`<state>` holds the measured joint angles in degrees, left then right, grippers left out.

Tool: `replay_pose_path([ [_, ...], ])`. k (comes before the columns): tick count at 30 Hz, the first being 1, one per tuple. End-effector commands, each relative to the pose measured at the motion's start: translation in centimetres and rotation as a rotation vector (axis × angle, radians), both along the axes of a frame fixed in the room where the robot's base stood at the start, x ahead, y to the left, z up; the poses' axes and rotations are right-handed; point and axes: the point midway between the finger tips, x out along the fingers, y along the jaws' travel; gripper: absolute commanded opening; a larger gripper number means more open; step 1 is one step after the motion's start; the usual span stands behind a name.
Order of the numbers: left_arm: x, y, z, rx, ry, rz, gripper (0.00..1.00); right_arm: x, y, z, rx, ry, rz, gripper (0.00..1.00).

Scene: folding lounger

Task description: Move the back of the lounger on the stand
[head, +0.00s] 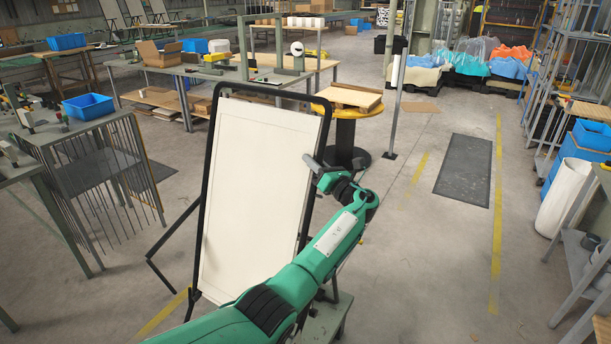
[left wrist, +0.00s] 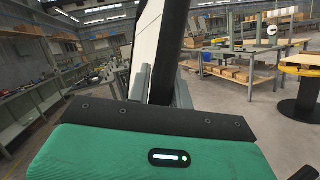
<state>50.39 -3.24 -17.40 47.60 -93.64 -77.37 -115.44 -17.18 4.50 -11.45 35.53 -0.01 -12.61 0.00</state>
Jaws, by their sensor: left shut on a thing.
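The lounger's back (head: 255,190) is a cream panel in a black tube frame, standing steeply upright in the head view. My left gripper (head: 317,166) is at the frame's right side tube. The left wrist view shows my left gripper (left wrist: 157,88) shut with its fingers on either side of the black tube of the lounger's back (left wrist: 170,50). A stand with a yellow rim (head: 322,104), a black column and a wooden board on top is behind the lounger, to the right. My arm hides the lounger's lower right part. My right gripper is not in view.
A grey-green support (head: 330,322) shows at the lounger's lower right. A rack with thin rods (head: 95,180) and a blue bin (head: 88,106) are at left. A grey post (head: 397,100) stands right of the yellow-rimmed stand. The floor at right is open, with a dark mat (head: 464,172).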

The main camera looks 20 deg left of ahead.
Motion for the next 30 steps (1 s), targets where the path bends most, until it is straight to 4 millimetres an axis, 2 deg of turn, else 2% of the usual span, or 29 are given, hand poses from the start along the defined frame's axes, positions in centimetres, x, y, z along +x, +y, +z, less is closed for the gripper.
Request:
replay_pose_path([
  [1,0.6,-0.2,-1.2,-0.005,0.016,-0.003,0.00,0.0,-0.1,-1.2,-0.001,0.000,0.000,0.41],
  [4,1.4,-0.3,-1.4,-0.003,0.033,-0.003,0.00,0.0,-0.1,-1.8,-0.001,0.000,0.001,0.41],
  [17,1.9,-0.4,-1.3,-0.002,0.045,-0.003,0.00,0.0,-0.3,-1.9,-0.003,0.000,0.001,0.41],
  [18,1.9,-0.4,-1.3,-0.002,0.044,-0.003,0.25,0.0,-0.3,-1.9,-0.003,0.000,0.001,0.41],
  [21,1.9,-0.4,-1.2,-0.001,0.043,-0.002,0.41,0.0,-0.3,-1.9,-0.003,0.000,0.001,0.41],
  [30,1.8,-0.5,-1.0,0.003,0.040,-0.001,0.41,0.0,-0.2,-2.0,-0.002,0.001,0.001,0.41],
])
